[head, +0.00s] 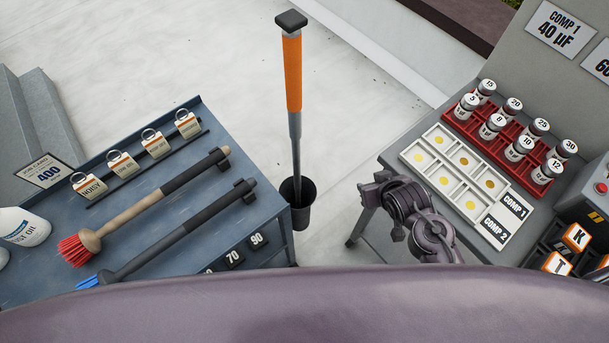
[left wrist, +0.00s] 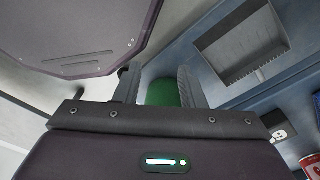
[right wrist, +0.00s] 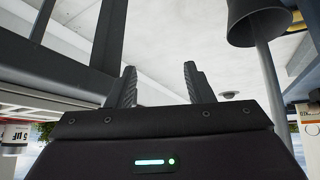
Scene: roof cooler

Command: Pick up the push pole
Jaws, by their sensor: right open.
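The push pole (head: 292,85) has an orange grip, a black end cap and a grey shaft. It stands nearly upright with its lower end in a black cup (head: 299,210) between the two benches. My right gripper (head: 371,194) is to the right of the pole, apart from it, by the right bench. In the right wrist view its jaws (right wrist: 158,88) are open and empty; the dark cup (right wrist: 262,24) and a grey shaft (right wrist: 272,85) show to their right. In the left wrist view my left gripper (left wrist: 158,88) is open, with a green object (left wrist: 164,92) showing between its fingers.
The left blue bench (head: 30,280) holds a red-bristled brush (head: 140,205), a dark pole with a blue end (head: 180,235) and tags. The right bench holds a red rack (head: 490,135) of capacitors and a white tray (head: 425,160). Pale roof floor lies behind the pole.

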